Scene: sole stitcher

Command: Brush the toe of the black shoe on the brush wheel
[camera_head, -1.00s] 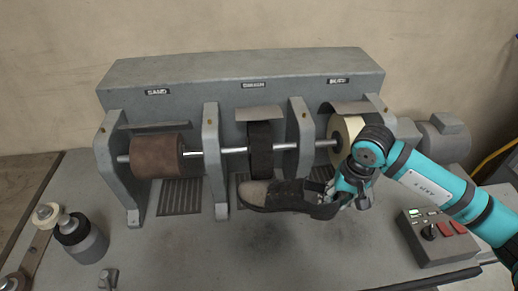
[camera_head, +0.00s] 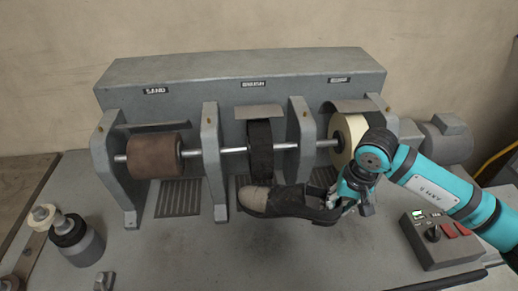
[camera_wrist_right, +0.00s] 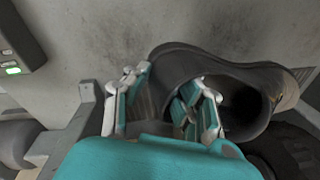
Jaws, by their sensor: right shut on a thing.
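The black shoe (camera_head: 290,200) is held in front of the middle wheel in the head view, with its paler greyish toe pointing left. The black brush wheel (camera_head: 260,150) sits on the shaft in the middle bay under a label. The toe is just in front of and below the wheel; I cannot tell if they touch. My right gripper (camera_head: 345,200) is shut on the heel end of the shoe. In the right wrist view, the fingers (camera_wrist_right: 165,100) grip the shoe's heel wall (camera_wrist_right: 155,90), and the dark opening shows at the right. My left gripper is not in view.
A brown sanding wheel (camera_head: 154,155) is on the left of the shaft and a cream wheel (camera_head: 349,135) on the right, between grey brackets (camera_head: 212,160). A control box (camera_head: 440,240) stands at front right. Small cylindrical items (camera_head: 75,240) stand at front left. The front bench is mostly clear.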

